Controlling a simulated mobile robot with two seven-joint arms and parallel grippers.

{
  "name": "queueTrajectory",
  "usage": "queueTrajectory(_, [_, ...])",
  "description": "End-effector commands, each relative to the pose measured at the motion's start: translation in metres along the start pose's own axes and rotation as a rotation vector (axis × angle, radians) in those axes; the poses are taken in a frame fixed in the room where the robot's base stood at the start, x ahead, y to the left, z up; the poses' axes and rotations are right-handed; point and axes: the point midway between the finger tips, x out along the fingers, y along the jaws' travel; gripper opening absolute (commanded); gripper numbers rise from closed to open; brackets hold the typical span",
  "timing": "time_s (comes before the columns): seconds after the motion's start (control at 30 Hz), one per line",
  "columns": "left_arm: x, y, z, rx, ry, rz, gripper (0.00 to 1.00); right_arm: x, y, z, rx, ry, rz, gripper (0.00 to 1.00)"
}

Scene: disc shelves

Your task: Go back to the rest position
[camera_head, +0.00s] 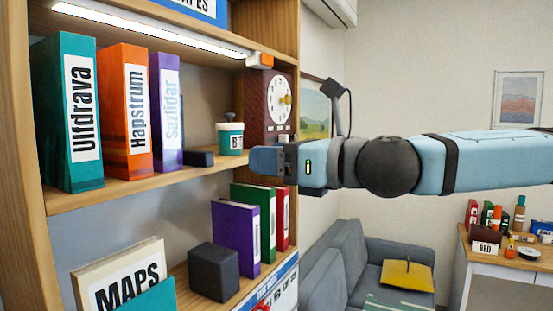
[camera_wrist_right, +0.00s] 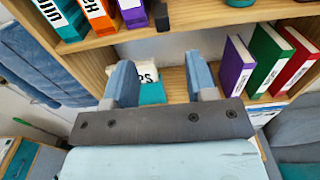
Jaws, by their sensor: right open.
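My right arm comes in from the right in the head view. Its gripper (camera_head: 264,160) is in front of the shelf unit, near the clock's lower part and the teal-and-white pot. In the right wrist view the two blue fingers of the right gripper (camera_wrist_right: 160,85) stand wide apart with nothing held between them. Behind them lie the lower shelf and part of the MAPS box (camera_wrist_right: 148,74). My left gripper is in neither view.
The upper shelf (camera_head: 150,189) holds teal, orange and purple binders, a dark block, the pot (camera_head: 230,138) and a clock (camera_head: 279,100). The lower shelf holds purple, green and red binders and a dark cube (camera_head: 213,271). A sofa (camera_head: 345,262) and a desk (camera_head: 500,250) stand at right.

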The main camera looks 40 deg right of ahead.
Motion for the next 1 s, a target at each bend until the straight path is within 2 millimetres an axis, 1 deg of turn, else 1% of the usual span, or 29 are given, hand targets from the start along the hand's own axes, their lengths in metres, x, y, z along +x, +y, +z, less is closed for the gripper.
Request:
queueTrajectory(0.2, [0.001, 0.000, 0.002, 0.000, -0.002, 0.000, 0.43, -0.005, 0.000, 0.000, 0.000, 0.000, 0.000, 0.51])
queueTrajectory(0.77, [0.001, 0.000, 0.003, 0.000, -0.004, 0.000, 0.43, -0.004, 0.000, -0.001, 0.004, 0.000, 0.000, 0.51])
queueTrajectory(0.87, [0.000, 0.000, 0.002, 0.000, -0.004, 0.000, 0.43, 0.000, -0.005, -0.005, 0.050, 0.002, 0.005, 0.51])
queueTrajectory(0.97, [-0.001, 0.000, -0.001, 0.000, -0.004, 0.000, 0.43, 0.011, -0.017, -0.020, 0.179, 0.010, 0.016, 0.51])
queueTrajectory(1.0, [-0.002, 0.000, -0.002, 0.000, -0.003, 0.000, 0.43, 0.017, -0.023, -0.029, 0.253, 0.015, 0.021, 0.51])
